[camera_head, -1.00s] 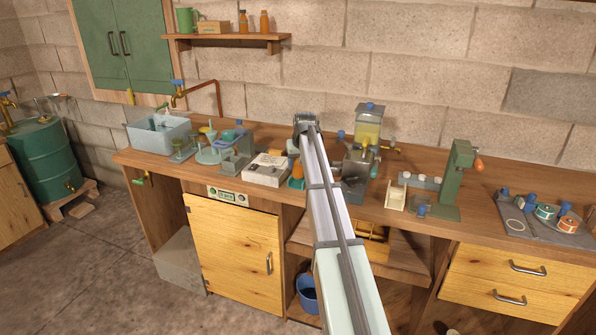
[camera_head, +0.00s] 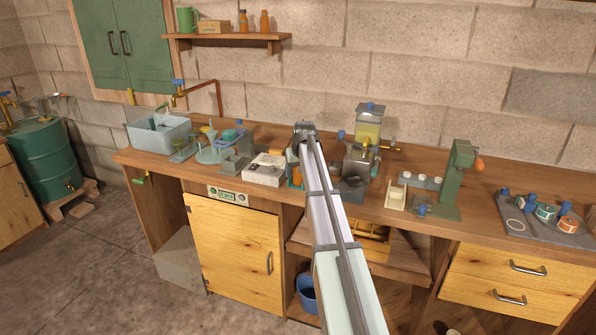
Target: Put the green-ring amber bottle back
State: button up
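Two small amber bottles stand on the wall shelf: one with a dark blue-green top (camera_head: 243,21) and one with an orange-brown top (camera_head: 264,21). An orange, bottle-like thing (camera_head: 297,178) shows on the workbench just left of my arm, partly hidden by it. Ring colours are too small to tell, so I cannot say which is the green-ring one. My gripper (camera_head: 305,128) is over the back of the bench, right of the white-topped box. I see it from behind; its fingers and anything between them are hidden.
The shelf (camera_head: 225,37) also holds a green mug (camera_head: 186,20) and a small box (camera_head: 213,27). On the bench, a white-topped box (camera_head: 265,169) lies left of my arm; a still with a yellow tank (camera_head: 368,128) and a green press (camera_head: 456,172) stand right.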

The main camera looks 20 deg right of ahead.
jog(key=shift+s+d, duration=0.1)
jog(key=shift+d, duration=0.25)
jog(key=shift+s+r, duration=0.15)
jog(key=shift+r, duration=0.3)
jog(key=v, duration=1.1)
jog(key=shift+a+r, duration=0.15)
jog(key=shift+r, duration=0.05)
jog(key=s+a+f+n+g, duration=0.1)
jog(key=s+a+f, duration=0.6)
jog(key=f, duration=0.5)
jog(key=s+a+f+g, duration=0.1)
jog(key=s+a+f, duration=0.6)
jog(key=f, duration=0.5)
jog(key=s+a+f+n+g, duration=0.1)
jog(key=s+a+f, duration=0.6)
jog(key=f, duration=0.4)
jog(key=s+a+f+g, duration=0.1)
jog(key=s+f+g, duration=0.1)
jog(key=s+f, duration=0.7)
jog(key=s+a+f+g, duration=0.2)
jog(key=s+f, duration=0.7)
jog(key=s, duration=0.8)
jog(key=s+a+f+g, duration=0.2)
jog(key=s+f+g, duration=0.2)
jog(key=s+f, duration=0.5)
jog(key=s, duration=0.4)
jog(key=shift+s+f+y, duration=0.3)
jog(key=shift+f, duration=0.05)
